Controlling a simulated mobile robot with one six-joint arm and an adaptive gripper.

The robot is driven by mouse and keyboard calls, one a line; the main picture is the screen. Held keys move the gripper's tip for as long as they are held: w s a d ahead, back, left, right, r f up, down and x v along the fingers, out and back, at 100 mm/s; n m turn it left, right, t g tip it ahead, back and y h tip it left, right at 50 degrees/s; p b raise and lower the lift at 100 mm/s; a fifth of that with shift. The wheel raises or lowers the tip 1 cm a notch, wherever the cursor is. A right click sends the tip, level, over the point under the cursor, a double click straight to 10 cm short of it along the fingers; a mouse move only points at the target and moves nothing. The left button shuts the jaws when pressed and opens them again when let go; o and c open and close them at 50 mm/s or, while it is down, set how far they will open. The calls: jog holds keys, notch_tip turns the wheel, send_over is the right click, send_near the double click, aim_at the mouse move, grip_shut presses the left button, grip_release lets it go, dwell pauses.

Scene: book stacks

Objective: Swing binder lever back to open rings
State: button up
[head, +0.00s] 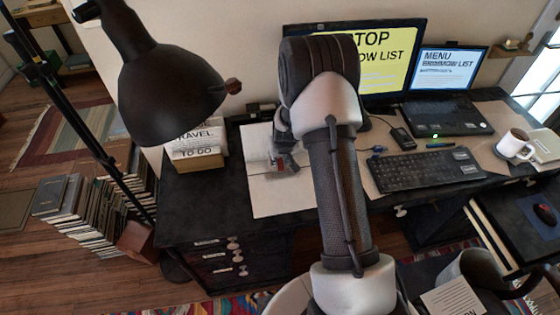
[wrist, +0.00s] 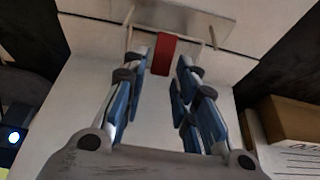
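The binder (head: 285,198) lies open and pale on the dark desk, left of the keyboard. My gripper (head: 286,162) hangs over its upper part, and my arm hides some of it. In the wrist view the binder's white inside (wrist: 70,88) fills the middle. Its red lever (wrist: 163,55) shows between and just beyond the fingertips of my gripper (wrist: 167,68). A metal plate (wrist: 195,20) with thin ring posts lies behind the lever. The two fingers are apart, with nothing clearly gripped. I cannot tell whether the left finger touches the lever, or whether the rings are open.
A black lamp (head: 165,95) hangs at the left, near stacked books (head: 198,145). A keyboard (head: 425,170), a laptop (head: 445,115), a yellow monitor (head: 390,60) and a mug (head: 515,143) stand to the right. The desk's left front corner is clear.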

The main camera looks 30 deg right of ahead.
jog(key=shift+w+f, duration=0.25)
jog(key=shift+f, duration=0.35)
jog(key=shift+c, duration=0.4)
grip_shut()
